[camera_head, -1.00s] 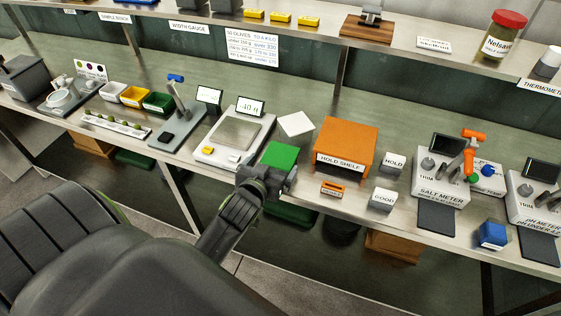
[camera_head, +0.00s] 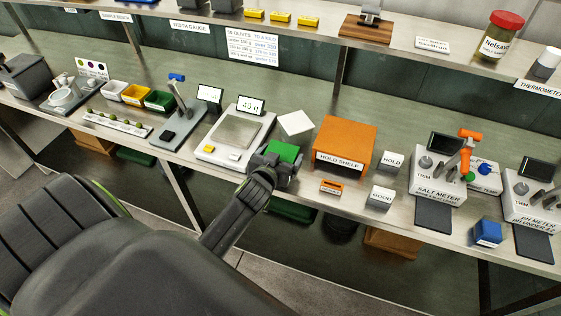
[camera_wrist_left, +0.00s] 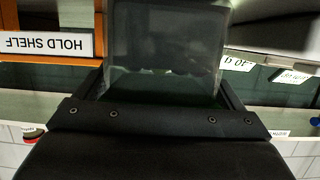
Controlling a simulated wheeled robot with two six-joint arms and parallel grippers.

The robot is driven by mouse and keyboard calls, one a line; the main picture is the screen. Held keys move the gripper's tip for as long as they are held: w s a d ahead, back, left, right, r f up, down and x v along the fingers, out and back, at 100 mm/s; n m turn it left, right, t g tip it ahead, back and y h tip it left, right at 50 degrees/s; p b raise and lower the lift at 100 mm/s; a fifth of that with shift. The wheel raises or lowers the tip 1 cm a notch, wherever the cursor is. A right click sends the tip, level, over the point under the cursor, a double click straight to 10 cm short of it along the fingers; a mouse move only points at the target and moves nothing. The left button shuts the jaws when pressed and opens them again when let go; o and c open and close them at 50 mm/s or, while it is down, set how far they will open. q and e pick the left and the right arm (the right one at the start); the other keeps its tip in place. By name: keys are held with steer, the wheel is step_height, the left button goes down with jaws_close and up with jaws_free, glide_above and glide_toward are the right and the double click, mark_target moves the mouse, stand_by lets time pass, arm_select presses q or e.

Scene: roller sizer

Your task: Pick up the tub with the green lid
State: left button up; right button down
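The tub with the green lid (camera_head: 286,151) stands on the bench between the scale and the orange hold shelf. In the left wrist view the tub's dark, see-through body (camera_wrist_left: 165,45) fills the space between my fingers. My left gripper (camera_head: 276,163) is at the tub's near side, with its fingers spread to either side of it. The fingers are apart; I see no clear sign that they squeeze the tub. The gripper hides the tub's lower front in the head view. My right gripper is not in view.
The orange hold shelf (camera_head: 346,143) stands close to the right, and the scale (camera_head: 225,151) close to the left. A white card (camera_head: 295,123) lies behind the tub. An overhead shelf (camera_head: 330,33) runs above the bench. Small hold and good signs stand further right.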

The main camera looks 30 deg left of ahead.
arm_select(q)
steer(key=c, duration=0.7)
steer(key=shift+r, duration=0.1)
